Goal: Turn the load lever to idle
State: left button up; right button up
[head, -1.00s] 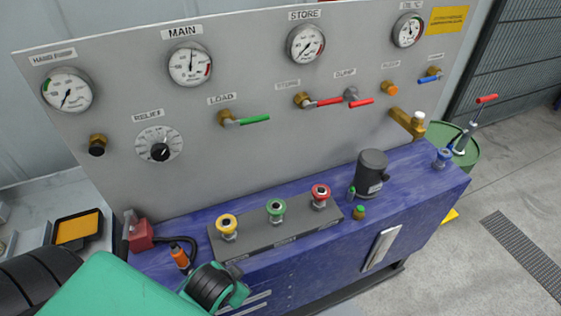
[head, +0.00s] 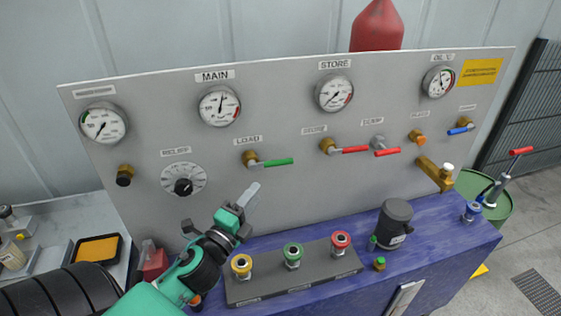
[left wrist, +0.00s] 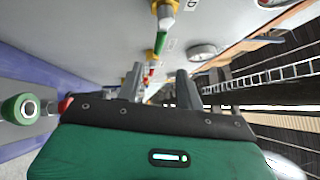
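The load lever has a green handle (head: 277,162) on a brass valve (head: 250,158), under the LOAD label on the grey panel. The handle points right, about level. The green handle also shows in the left wrist view (left wrist: 161,42), ahead of the fingers. My left gripper (head: 248,196) is below the lever and a little to its left, apart from it. In the left wrist view its two fingers (left wrist: 158,84) stand apart with nothing between them. My right gripper is not in view. No idle mark is readable.
Red-handled levers (head: 355,150) sit right of the load lever. The relief dial (head: 183,180) is to its left. Below, a block with yellow, green and red knobs (head: 292,255) and a dark cylinder (head: 394,222) stand on the blue bench (head: 440,228). The panel around the lever is clear.

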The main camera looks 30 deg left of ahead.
aim_at(280, 160)
pick_arm(q)
jog(key=w+p, duration=0.2)
jog(key=w, duration=0.2)
jog(key=w+r+p, duration=0.1)
jog(key=w+p, duration=0.1)
jog(key=w, duration=0.2)
jog(key=w+a+p, duration=0.1)
jog(key=w+p, duration=0.1)
jog(key=w, duration=0.3)
jog(key=shift+w+r, duration=0.1)
jog(key=shift+r, duration=0.3)
jog(key=c, duration=0.7)
grip_shut()
